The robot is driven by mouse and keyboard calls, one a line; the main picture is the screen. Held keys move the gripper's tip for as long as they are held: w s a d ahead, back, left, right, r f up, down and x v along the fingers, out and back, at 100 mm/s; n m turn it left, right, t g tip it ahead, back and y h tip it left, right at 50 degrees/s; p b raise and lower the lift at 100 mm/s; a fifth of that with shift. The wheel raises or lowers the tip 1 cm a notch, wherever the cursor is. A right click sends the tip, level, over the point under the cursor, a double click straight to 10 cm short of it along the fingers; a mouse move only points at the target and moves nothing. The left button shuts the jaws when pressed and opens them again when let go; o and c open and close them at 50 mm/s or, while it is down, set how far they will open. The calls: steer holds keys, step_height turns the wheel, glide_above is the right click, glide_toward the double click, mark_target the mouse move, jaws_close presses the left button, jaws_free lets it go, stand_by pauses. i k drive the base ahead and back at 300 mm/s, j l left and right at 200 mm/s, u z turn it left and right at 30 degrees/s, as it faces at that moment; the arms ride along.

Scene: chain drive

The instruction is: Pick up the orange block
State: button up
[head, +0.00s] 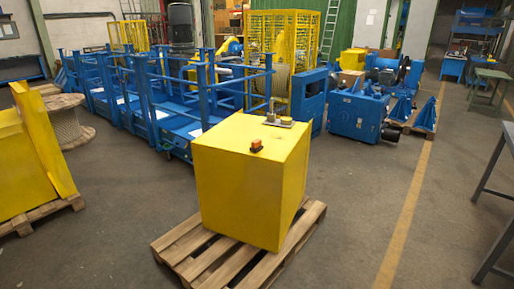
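My gripper is not in view.
The yellow box stands on a wooden pallet (190,243). Blue railed platforms (190,95) and blue machinery (358,113) lie behind it. Another yellow piece (28,150) stands at left, a grey table (495,190) at right. The floor between is clear.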

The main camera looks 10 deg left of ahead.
mark_target(256, 147)
steer(key=i+u, duration=0.25)
steer(key=u, duration=0.15)
steer(key=i+l+u, duration=0.1)
steer(key=u, duration=0.3)
steer(key=i+l+u, duration=0.2)
steer(key=i+l, duration=0.9)
steer(key=i, duration=0.15)
steer(key=i+l+u, duration=0.25)
steer(key=i+l, duration=0.95)
steer(key=l, duration=0.1)
